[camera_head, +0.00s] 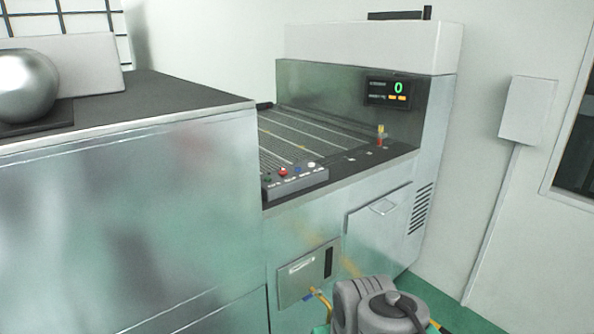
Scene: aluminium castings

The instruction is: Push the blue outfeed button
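A small button panel (296,184) sits on the near left corner of the machine's bed. It carries a row of buttons. The blue outfeed button (297,170) appears as a small blue spot between a red button (283,172) and a white button (311,164). The labels under the buttons are too small to read. Nothing covers the panel, and nothing touches the blue button. My gripper's fingers do not show in this view. A grey rounded part, which seems to belong to my arm, shows low at the bottom edge, well below and right of the panel.
The machine has a slatted bed (315,135) and a display (392,93) reading a green 0. A small red and yellow item (380,136) stands on its right. A large metal cabinet (130,215) rises close on the panel's left. Green floor (455,300) shows at lower right.

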